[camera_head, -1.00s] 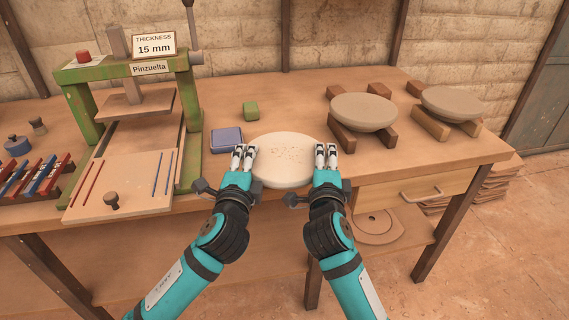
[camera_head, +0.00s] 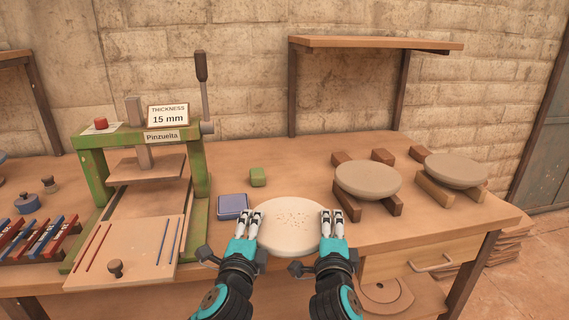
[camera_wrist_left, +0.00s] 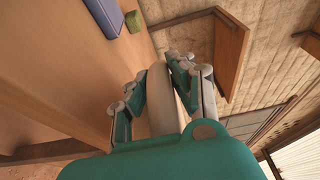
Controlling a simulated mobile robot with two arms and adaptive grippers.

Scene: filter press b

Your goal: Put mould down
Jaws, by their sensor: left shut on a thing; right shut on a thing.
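The mould is a round pale cream disc (camera_head: 288,228) with a speckled top, at the front edge of the workbench in the head view. My left gripper (camera_head: 249,224) is shut on its left rim and my right gripper (camera_head: 331,222) is shut on its right rim. The left wrist view shows the disc (camera_wrist_left: 160,98) edge-on between the left fingers (camera_wrist_left: 160,85). The disc looks level. I cannot tell whether its underside touches the bench.
A green press (camera_head: 146,140) stands at the left. A blue block (camera_head: 232,205) and a green block (camera_head: 258,176) lie behind the disc. Two grey-brown round moulds (camera_head: 368,180) (camera_head: 456,169) rest on wooden blocks at the right. A wall shelf (camera_head: 375,43) hangs above.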

